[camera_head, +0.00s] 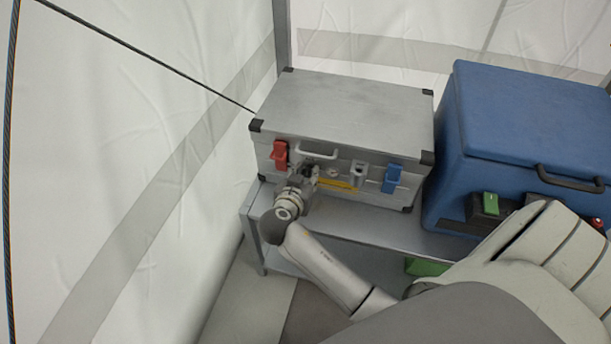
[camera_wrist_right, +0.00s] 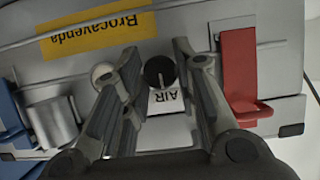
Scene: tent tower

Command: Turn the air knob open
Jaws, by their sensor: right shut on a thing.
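The air knob (camera_wrist_right: 160,72) is a small round black dial with a pale pointer line on the front of a grey metal case (camera_head: 345,110). The pointer runs roughly up and down in the right wrist view. A white "AIR" label (camera_wrist_right: 168,102) sits beside the knob and reads upside down there. My right gripper (camera_wrist_right: 161,65) is shut on the knob, one finger on each side. In the head view my right gripper (camera_head: 309,174) is at the case front and hides the knob. My left gripper is not in view.
The case front carries a red latch (camera_head: 280,153), a blue latch (camera_head: 392,178), a yellow "Brocavenda" label (camera_wrist_right: 95,35) and a grey metal fitting (camera_wrist_right: 55,122). The case stands on a grey bench (camera_head: 375,232). A blue cooler (camera_head: 530,110) is at right, white tent wall (camera_head: 130,110) at left.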

